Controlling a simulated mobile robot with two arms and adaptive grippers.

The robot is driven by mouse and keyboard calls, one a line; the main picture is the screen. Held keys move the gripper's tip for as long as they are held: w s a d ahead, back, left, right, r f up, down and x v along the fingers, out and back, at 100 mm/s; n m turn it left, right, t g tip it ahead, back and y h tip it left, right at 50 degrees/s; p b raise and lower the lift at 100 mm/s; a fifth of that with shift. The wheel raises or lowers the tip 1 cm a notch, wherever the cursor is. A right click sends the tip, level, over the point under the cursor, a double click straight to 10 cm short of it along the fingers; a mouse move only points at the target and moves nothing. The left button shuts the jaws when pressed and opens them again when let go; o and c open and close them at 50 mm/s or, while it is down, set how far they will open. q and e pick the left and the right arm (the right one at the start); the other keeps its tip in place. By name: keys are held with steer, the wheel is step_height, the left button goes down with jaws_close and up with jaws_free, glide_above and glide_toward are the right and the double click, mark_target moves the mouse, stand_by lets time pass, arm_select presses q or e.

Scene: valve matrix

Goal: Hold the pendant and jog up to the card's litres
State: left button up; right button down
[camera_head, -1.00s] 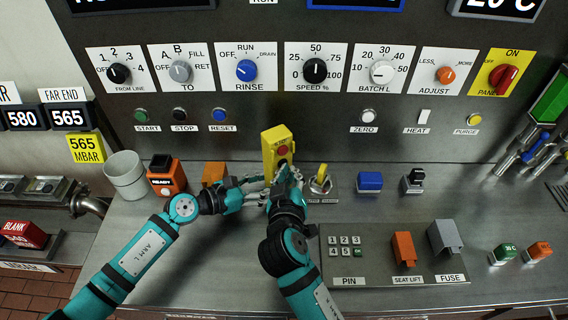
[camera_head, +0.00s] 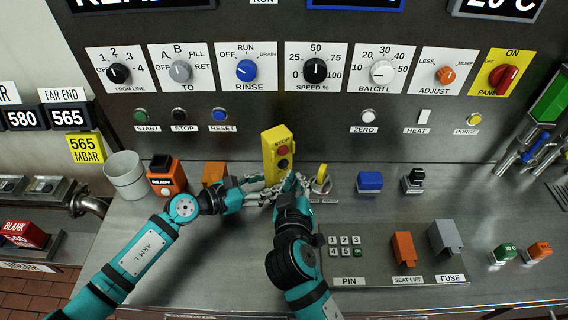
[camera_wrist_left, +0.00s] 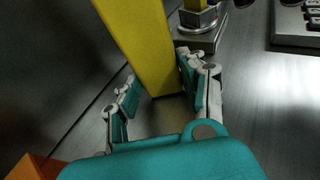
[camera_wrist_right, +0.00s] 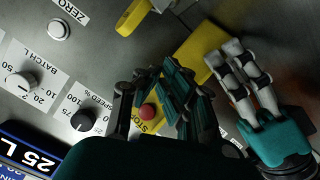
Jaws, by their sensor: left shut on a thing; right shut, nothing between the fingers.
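The yellow pendant (camera_head: 271,160) stands upright above the counter, with a red button (camera_head: 283,150) and a darker button below it on its face. My left gripper (camera_head: 262,192) is shut on the lower part of the pendant; the left wrist view shows its fingers on both sides of the yellow body (camera_wrist_left: 140,40). My right gripper (camera_head: 291,182) is shut and empty, just in front and to the right of the pendant's lower end. In the right wrist view its fingers (camera_wrist_right: 175,88) cover part of the pendant's face, beside the red STOP button (camera_wrist_right: 148,111). Contact cannot be told.
A yellow-handled switch (camera_head: 321,180) stands close right of my right gripper. An orange block (camera_head: 213,172) and an orange READY box (camera_head: 166,178) are on the left. The BATCH L dial (camera_head: 382,72) is on the panel above. A display (camera_wrist_right: 35,158) reads 25 L.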

steer(key=shift+s+d, duration=0.6)
steer(key=shift+s, duration=0.35)
steer(key=shift+s+d, duration=0.6)
steer(key=shift+s, duration=0.35)
stand_by(1.0)
steer(key=s+d, duration=0.2)
steer(key=s, duration=0.1)
stand_by(0.5)
steer(key=w+a, duration=0.4)
steer(key=w, duration=0.3)
steer(key=shift+w+a, duration=0.2)
steer(key=shift+a, duration=0.2)
steer(key=shift+w, duration=0.1)
stand_by(1.2)
steer(key=shift+w+a, duration=0.2)
